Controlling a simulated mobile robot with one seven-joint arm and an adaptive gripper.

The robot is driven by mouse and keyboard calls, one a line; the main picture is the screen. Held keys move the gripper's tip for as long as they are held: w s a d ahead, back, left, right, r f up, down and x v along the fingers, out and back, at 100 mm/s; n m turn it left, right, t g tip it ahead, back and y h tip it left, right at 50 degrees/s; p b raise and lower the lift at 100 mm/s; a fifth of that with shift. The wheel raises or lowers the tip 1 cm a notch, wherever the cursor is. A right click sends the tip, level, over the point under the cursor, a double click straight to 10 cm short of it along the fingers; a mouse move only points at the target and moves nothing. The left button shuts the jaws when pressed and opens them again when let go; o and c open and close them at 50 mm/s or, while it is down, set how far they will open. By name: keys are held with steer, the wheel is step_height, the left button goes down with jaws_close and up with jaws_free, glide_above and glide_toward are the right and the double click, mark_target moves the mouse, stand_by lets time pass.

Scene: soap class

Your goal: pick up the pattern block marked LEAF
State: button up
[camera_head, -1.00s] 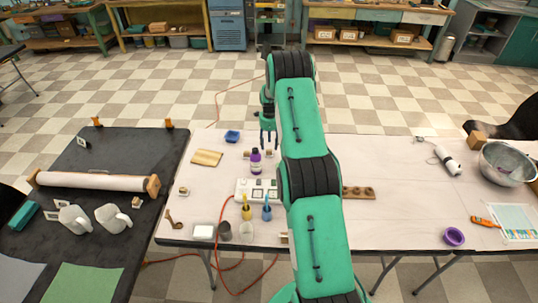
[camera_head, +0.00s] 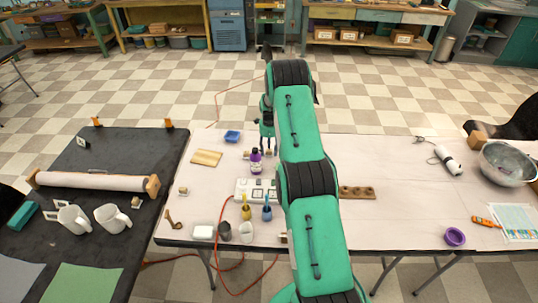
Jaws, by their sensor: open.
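My gripper (camera_head: 267,146) is open and points down over the far part of the white table (camera_head: 400,195), just behind the purple bottle (camera_head: 256,162). Its fingertips are low, close to the tabletop. A small wooden block (camera_head: 246,155) lies just left of the gripper, beside the bottle. Something small and wooden seems to be at the fingertips, but it is too small and covered to make out. Another small block with a pale top (camera_head: 183,190) lies near the table's left edge. No marking is readable, so I cannot tell which block is marked LEAF.
A blue dish (camera_head: 232,136) and a wooden board (camera_head: 207,157) lie left of the gripper. A white tray (camera_head: 243,185), a yellow bottle (camera_head: 246,210) and a blue bottle (camera_head: 267,211) stand nearer. My arm covers the table's middle. A wooden holed rack (camera_head: 357,192) lies right of it.

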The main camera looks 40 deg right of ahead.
steer(key=shift+f, duration=0.4)
jaws_close()
stand_by(0.4)
